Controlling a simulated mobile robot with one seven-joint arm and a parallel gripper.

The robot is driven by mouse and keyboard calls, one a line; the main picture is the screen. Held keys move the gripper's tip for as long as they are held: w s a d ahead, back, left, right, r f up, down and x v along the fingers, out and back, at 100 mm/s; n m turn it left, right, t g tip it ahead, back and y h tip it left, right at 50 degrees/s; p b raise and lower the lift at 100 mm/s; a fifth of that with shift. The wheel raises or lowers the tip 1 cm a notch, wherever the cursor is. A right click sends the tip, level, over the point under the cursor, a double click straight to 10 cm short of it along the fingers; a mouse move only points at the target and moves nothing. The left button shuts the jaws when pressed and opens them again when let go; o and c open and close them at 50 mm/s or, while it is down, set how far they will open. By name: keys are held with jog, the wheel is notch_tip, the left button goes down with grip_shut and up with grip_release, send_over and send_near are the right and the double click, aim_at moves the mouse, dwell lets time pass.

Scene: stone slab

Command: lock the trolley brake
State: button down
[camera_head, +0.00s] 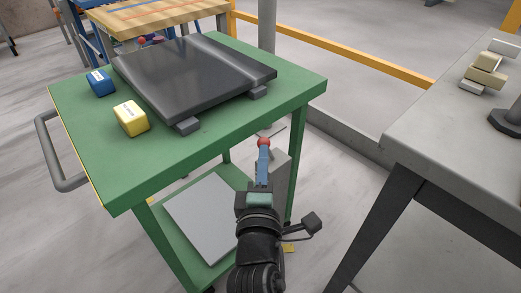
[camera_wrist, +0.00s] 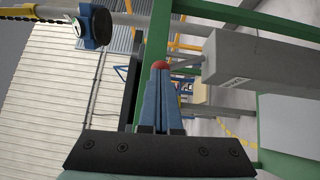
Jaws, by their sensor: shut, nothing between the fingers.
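The trolley (camera_head: 290,100) has a green top, green legs and a lower shelf. On its near right side is a grey box (camera_head: 279,168), also seen in the wrist view (camera_wrist: 255,68). A thin grey lever (camera_wrist: 186,63) runs from this box to a red ball knob (camera_wrist: 159,64); the knob also shows in the head view (camera_head: 264,142). My gripper (camera_head: 264,152) has blue fingers, shut and empty. Its fingertips, also in the wrist view (camera_wrist: 160,73), are right at the knob. I cannot tell whether they touch it. The fingers hide part of the knob.
A dark stone slab (camera_head: 185,80) lies on grey blocks on the trolley top, beside a yellow box (camera_head: 131,118) and a blue box (camera_head: 100,83). A grey table (camera_head: 440,135) stands close on the right. A yellow rail (camera_head: 335,48) runs behind.

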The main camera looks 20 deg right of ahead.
jog(key=w+d+r+m+g+y+p, duration=0.2)
jog(key=d+m+g+y+p, duration=0.2)
jog(key=p, duration=1.7)
jog(key=shift+d+r+m+g+p, duration=0.2)
jog(key=shift+d+m+g+p, duration=0.25)
jog(key=shift+d, duration=0.6)
jog(key=shift+w+r, duration=0.1)
jog(key=shift+r+p, duration=0.55)
jog(key=shift+r, duration=0.2)
